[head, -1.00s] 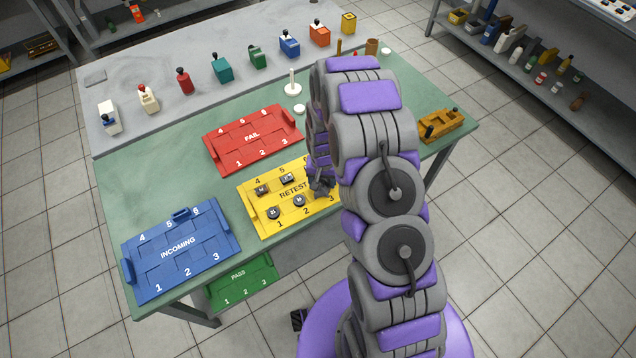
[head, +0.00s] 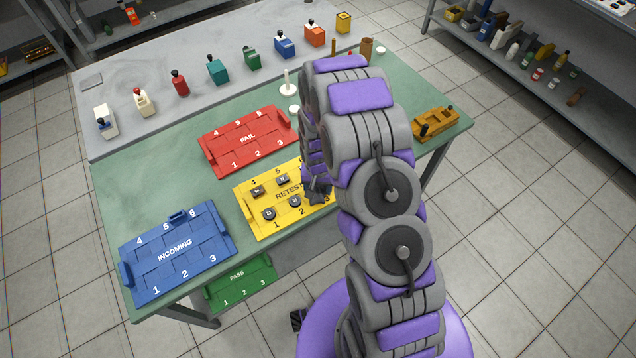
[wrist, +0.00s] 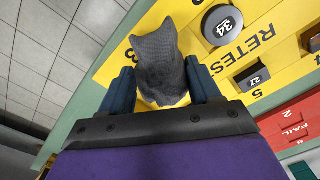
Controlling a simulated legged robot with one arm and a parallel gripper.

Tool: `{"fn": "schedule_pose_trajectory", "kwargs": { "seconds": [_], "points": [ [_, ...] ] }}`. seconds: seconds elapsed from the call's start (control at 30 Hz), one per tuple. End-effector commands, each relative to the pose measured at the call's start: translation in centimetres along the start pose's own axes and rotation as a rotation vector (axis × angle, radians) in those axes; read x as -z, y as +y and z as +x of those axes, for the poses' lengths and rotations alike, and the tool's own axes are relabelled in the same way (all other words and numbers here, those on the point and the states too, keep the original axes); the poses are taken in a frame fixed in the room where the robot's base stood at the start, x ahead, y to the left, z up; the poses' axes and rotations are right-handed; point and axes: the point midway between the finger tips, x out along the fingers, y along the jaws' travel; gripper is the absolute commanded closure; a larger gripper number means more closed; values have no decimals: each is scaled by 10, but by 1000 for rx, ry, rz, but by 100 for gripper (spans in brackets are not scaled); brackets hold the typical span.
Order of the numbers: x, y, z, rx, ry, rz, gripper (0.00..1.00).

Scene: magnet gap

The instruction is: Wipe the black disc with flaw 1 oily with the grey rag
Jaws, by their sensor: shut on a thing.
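My gripper (wrist: 163,86) is shut on the dark grey rag (wrist: 157,52), which bunches up between the two blue fingers and sticks out past their tips. In the head view the rag (head: 318,188) is over the right end of the yellow RETEST tray (head: 262,232), near slot 3. Whether it touches the tray I cannot tell. A black disc marked 34 (wrist: 222,24) sits beside the rag in slot 2. No oily flaw is readable. The rag hides what is under it.
The red FAIL tray (head: 247,140) lies behind, the blue INCOMING tray (head: 175,252) to the left, and the green PASS tray (head: 240,283) lower in front. A white post (head: 288,82) stands behind. Green bench is bare left of FAIL.

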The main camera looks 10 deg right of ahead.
Motion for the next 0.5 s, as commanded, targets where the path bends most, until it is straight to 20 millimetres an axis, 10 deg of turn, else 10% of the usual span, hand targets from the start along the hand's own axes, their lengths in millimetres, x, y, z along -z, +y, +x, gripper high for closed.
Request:
{"fn": "schedule_pose_trajectory", "kwargs": {
  "seconds": [0.5],
  "points": [
    [10,2,1,3,-4,2,68]
  ]
}}
